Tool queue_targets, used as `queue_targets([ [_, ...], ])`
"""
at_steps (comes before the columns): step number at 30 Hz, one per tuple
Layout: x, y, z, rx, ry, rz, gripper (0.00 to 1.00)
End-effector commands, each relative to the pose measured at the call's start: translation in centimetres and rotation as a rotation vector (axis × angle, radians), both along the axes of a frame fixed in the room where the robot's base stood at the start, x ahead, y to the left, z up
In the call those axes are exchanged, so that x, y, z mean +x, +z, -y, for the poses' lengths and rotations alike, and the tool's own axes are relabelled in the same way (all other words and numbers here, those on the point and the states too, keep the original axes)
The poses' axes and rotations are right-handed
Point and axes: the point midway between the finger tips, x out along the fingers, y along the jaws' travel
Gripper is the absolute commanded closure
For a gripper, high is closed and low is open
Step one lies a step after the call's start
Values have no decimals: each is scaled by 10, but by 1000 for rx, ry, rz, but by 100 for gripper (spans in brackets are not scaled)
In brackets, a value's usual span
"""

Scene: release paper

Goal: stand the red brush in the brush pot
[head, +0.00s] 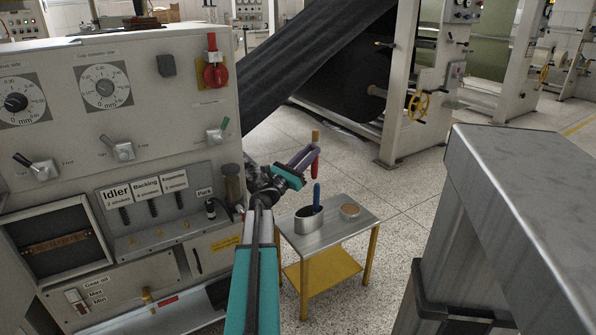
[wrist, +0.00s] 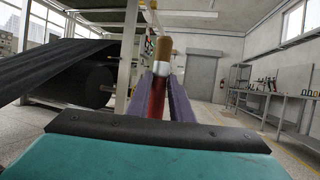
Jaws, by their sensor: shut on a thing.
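My gripper (head: 306,157) is shut on the red brush (head: 315,167), with its purple fingers around it. The brush is upright, tan bristles up and red handle down. The wrist view also shows the red brush (wrist: 158,97), with a silver ferrule below its bristles. The brush pot (head: 309,219) is a grey metal oval with a dark opening, on the small table below my gripper. A blue-handled brush (head: 317,196) stands in the pot. The lower end of the red handle is above the pot, close over the blue brush's top. The pot is out of the wrist view.
The small table (head: 335,232) has a metal top and yellow legs. A grey control cabinet (head: 140,130) is close on the left. A large metal frame (head: 525,210) is at the right. Open floor lies behind the table.

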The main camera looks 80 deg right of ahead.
Motion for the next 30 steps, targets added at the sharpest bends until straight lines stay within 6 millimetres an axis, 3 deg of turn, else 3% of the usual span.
queue_targets([
  [8,0,0,0,0,0,0,100],
  [23,1,-26,0,0,1,0,100],
  [30,2,-49,0,0,2,-1,100],
])
